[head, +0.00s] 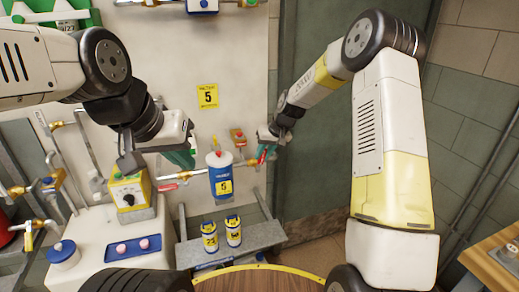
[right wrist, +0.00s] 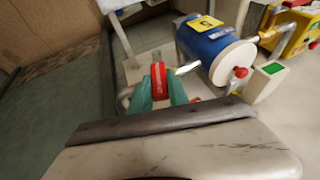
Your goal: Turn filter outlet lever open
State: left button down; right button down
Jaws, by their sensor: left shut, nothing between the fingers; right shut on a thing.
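The blue filter canister (head: 220,184) with a white top and a yellow label hangs on the pipe before the pale panel. It also shows in the right wrist view (right wrist: 200,38). The red outlet lever (head: 262,157) is on the pipe just right of it. My right gripper (head: 265,148) is at this lever. In the right wrist view its teal fingers (right wrist: 160,88) are shut on the red lever (right wrist: 159,75), which stands between them. My left gripper (head: 186,160) is shut and empty, left of the canister near the pipe. Its fingertips are partly unclear.
A yellow box with a black knob (head: 130,194) sits left of the filter. Two labelled bottles (head: 221,235) stand on a grey bench (head: 265,236) below. A blue tray (head: 133,249) lies on the cabinet at left. A dark door is behind my right arm.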

jog(key=w+d+f+m+g+y, duration=0.1)
jog(key=d+f+y, duration=0.4)
jog(key=y, duration=0.8)
jog(key=shift+w+d+f+m+g+y, duration=0.15)
jog(key=shift+w+f+m+g+y, duration=0.35)
jog(key=shift+f+m, duration=0.75)
jog(key=shift+s+m, duration=0.25)
jog(key=c, duration=1.3)
grip_release()
jog(key=shift+o, duration=0.2)
jog(key=shift+r, duration=0.1)
jog(key=shift+w+d, duration=0.1)
jog(key=d, duration=0.7)
jog(key=shift+s+d, duration=0.25)
jog(key=shift+s, duration=0.1)
